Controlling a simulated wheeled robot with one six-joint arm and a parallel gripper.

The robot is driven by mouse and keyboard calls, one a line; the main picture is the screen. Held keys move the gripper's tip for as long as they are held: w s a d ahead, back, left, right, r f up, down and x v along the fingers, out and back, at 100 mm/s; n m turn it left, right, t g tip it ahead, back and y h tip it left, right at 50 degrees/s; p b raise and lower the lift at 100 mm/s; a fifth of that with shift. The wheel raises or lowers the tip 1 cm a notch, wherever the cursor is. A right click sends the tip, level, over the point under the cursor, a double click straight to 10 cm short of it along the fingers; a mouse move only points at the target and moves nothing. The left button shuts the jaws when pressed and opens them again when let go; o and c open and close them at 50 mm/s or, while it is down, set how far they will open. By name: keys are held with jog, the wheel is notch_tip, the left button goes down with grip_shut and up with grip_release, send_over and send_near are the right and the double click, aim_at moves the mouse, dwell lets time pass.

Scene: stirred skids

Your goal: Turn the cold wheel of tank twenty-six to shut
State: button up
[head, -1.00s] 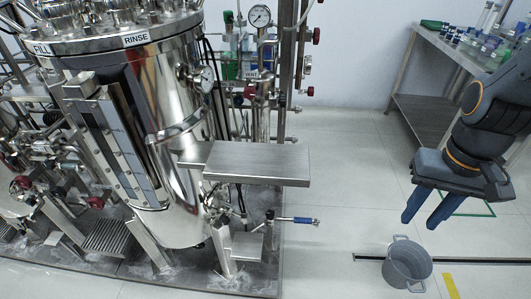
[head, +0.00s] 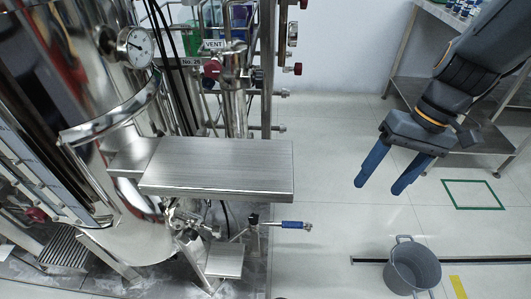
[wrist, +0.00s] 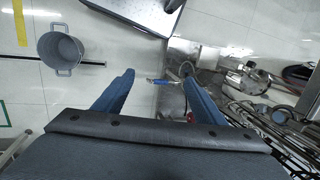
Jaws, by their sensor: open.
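The steel tank (head: 115,110) stands at the left in the head view, with a dial gauge on its side. A red wheel (head: 212,68) sits by the tag, and another red wheel (head: 36,214) shows low at the left. I cannot read a cold label on any wheel. My gripper (head: 379,187) is open and empty, pointing down over the floor, right of the tank and apart from it. In the wrist view my gripper (wrist: 157,75) has nothing between its fingers.
A steel shelf (head: 220,167) juts from the tank toward my gripper. A blue-handled lever (head: 291,225) sticks out below it. A grey bucket (head: 412,268) stands on the floor. A bench (head: 402,88) is at the back right.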

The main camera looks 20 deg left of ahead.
jog(key=w+a+f+n+g+y+b, duration=0.1)
jog(key=w+a+f+n+y+b, duration=0.7)
jog(key=w+a+f+b, duration=0.9)
jog(key=w+a+f+n+g+y+b, duration=0.1)
jog(key=w+a+f+n+y+b, duration=0.8)
jog(key=w+b, duration=0.85)
jog(key=shift+s+a+f+m+h+b, duration=0.35)
jog(key=shift+s+a+b, duration=0.3)
jog(key=shift+a+b, duration=0.7)
jog(key=shift+s+a+f+m+h+b, duration=0.3)
jog(key=shift+s+a+b, duration=0.45)
jog(key=shift+a, duration=1.25)
jog(key=shift+s+a+f+m+h+b, duration=0.25)
jog(key=shift+s+a+f+h+b, duration=0.25)
jog(key=shift+a+b, duration=0.9)
jog(key=shift+s+a+r+p, duration=0.1)
jog(key=shift+a+p, duration=0.15)
jog(key=shift+p, duration=0.05)
jog(key=c, duration=1)
